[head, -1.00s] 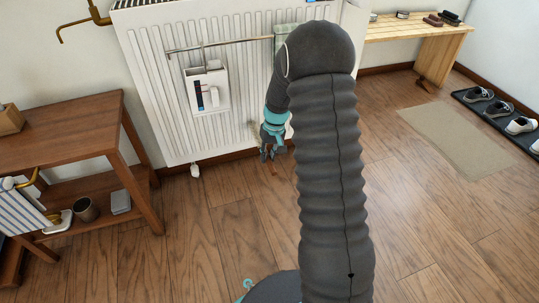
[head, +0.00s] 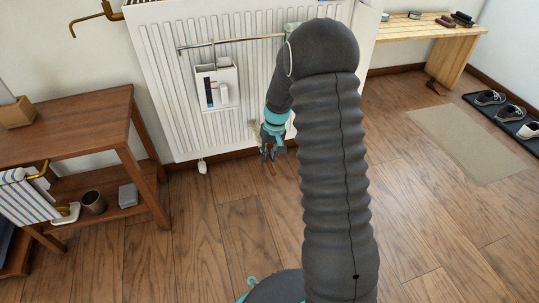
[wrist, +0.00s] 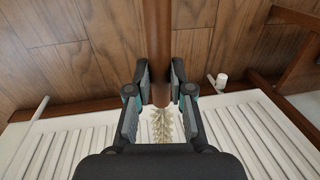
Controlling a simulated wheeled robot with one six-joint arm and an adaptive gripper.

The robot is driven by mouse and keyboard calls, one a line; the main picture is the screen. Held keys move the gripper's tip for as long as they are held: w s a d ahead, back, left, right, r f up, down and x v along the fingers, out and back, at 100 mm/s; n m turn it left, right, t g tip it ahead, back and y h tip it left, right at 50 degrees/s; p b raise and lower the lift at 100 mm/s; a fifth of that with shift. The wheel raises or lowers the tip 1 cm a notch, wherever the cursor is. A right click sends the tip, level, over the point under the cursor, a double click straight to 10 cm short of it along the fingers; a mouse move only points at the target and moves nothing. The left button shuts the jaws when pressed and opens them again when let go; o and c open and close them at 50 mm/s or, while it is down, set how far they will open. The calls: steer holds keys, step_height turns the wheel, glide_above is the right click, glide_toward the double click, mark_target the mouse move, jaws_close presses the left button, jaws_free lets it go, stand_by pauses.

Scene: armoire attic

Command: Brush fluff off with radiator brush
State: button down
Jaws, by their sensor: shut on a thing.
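The radiator brush has a brown wooden handle (wrist: 159,40) and pale bristles (wrist: 162,126). My gripper (wrist: 160,82) is shut around the brush between handle and bristles in the wrist view. In the head view my gripper (head: 270,150) hangs low in front of the white radiator (head: 180,90), with the brown handle (head: 272,168) pointing down. The bristles are on the radiator side; I cannot tell whether they touch it. No fluff can be made out clearly. My arm hides the radiator's right part.
A rail (head: 230,41) runs across the radiator front, and a white holder (head: 215,86) hangs there. A wooden shelf table (head: 70,130) stands left. A light bench (head: 430,35), mat (head: 465,142) and shoe tray (head: 512,115) lie right. The floor in front is clear.

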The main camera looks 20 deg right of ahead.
steer(key=shift+w+a, duration=0.1)
steer(key=shift+a, duration=0.15)
steer(key=shift+a, duration=0.65)
steer(key=shift+a, duration=0.15)
steer(key=shift+w+a, duration=0.1)
steer(key=shift+a, duration=0.3)
steer(key=shift+a, duration=0.1)
steer(key=shift+a+r, duration=0.15)
steer(key=shift+a, duration=0.3)
steer(key=s+b, duration=0.1)
steer(key=s, duration=0.8)
steer(key=shift+s, duration=0.2)
